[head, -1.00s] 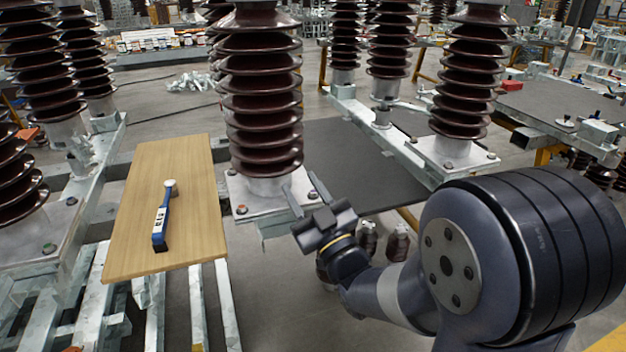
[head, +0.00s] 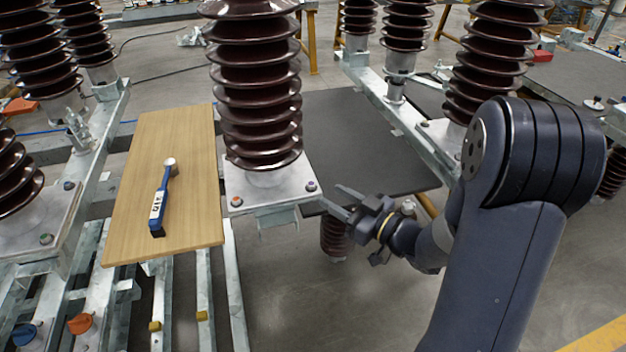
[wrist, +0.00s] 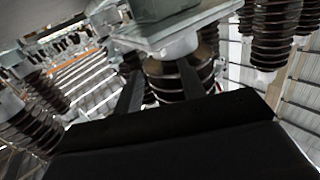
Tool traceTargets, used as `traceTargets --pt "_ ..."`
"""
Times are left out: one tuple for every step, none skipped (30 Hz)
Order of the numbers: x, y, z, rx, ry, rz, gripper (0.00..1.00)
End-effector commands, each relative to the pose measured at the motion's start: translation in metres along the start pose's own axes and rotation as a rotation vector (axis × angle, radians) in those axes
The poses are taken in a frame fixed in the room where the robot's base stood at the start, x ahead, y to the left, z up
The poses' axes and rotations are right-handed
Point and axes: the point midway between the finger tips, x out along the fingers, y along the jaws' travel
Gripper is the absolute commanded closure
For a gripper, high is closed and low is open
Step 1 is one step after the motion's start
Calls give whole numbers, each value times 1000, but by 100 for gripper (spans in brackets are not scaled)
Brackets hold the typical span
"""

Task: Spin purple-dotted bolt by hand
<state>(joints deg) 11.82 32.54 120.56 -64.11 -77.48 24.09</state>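The purple-dotted bolt (head: 312,186) sits at the right corner of the metal base plate (head: 272,187) under the middle brown insulator (head: 254,85). My gripper (head: 330,196) is just right of that corner in the head view, its two fingers pointing left toward the bolt. The fingers are apart with nothing between them, and the gripper does not appear to touch the bolt. In the wrist view both fingers (wrist: 158,88) show spread, with a metal plate and a ribbed insulator beyond them. I cannot make out the purple dot there.
A second bolt with an orange-red dot (head: 236,201) is at the plate's left corner. A wooden board (head: 130,215) with a blue-handled tool (head: 160,204) lies to the left. A dark grey tabletop (head: 360,140) is behind my gripper.

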Motion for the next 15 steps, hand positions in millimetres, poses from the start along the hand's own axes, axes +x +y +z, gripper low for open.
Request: traceTargets --pt "10 -1 0 -1 -1 -5 61" --pt "16 -1 0 -1 0 -5 61" --pt "23 -1 0 -2 1 -5 61" --pt "28 -2 0 -1 0 -5 61" --pt "33 -1 0 -1 0 -4 61" --pt "40 -1 0 -2 0 -5 61" --pt "45 -1 0 -1 1 -3 61" --pt "49 -1 0 -2 0 -4 61" --pt "55 -1 -1 -2 1 -3 61" --pt "59 -1 -1 -2 1 -2 61" --pt "62 -1 0 -2 1 -3 61" --pt "67 0 0 -2 0 -2 61" --pt "69 0 0 -2 0 -1 61" --pt "72 0 0 -2 0 -1 61" --pt "74 0 0 -1 0 0 61"
